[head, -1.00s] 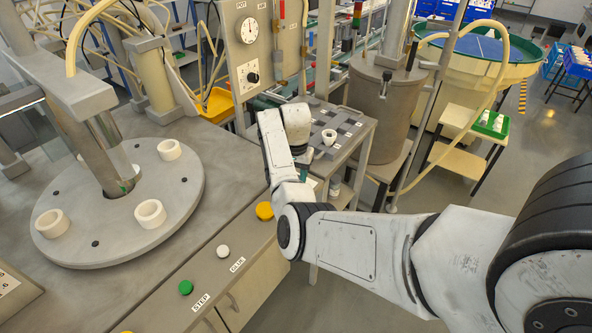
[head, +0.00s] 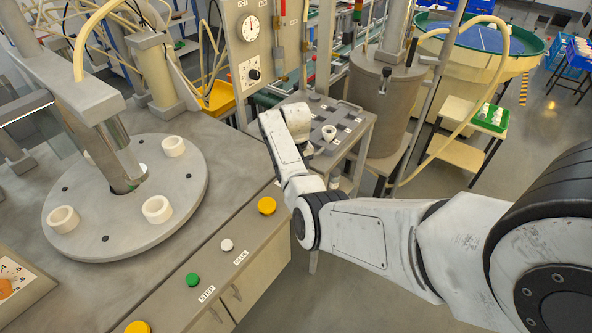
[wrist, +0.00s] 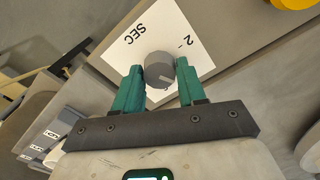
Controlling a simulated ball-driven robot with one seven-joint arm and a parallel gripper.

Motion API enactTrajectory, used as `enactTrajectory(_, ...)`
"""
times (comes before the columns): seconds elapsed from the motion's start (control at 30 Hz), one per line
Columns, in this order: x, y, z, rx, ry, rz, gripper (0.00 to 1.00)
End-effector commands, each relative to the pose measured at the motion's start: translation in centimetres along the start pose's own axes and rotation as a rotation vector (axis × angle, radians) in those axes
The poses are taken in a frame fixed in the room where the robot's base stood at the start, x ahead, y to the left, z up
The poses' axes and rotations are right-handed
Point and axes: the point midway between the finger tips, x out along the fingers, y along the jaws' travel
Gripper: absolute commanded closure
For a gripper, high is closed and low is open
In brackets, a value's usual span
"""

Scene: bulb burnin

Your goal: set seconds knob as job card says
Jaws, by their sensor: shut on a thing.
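The seconds knob (wrist: 159,68) is a small grey round knob in the wrist view, on a white plate marked "SEC" and "2". A pale pointer line shows on its face; I cannot tell its exact setting. My gripper (wrist: 160,71) has its two teal fingers on either side of the knob, shut on it. I cannot make out a job card in either view.
A yellow button (head: 267,205), a white button (head: 227,245) and a green button (head: 193,280) line the bench front. A round turntable (head: 95,235) with white rings stands left. An orange knob (head: 6,288) sits at far left.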

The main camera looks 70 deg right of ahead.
Motion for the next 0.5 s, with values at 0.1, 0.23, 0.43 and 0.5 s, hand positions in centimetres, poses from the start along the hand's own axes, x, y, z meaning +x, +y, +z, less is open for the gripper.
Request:
enactTrajectory(0.1,-0.14,-0.03,-0.10,-0.026,0.003,0.001,0.90)
enactTrajectory(0.23,-0.13,-0.04,-0.11,-0.038,0.003,0.001,0.90)
enactTrajectory(0.43,-0.12,-0.05,-0.13,-0.041,0.004,0.001,0.90)
enactTrajectory(0.5,-0.13,-0.05,-0.13,-0.041,0.004,0.001,0.90)
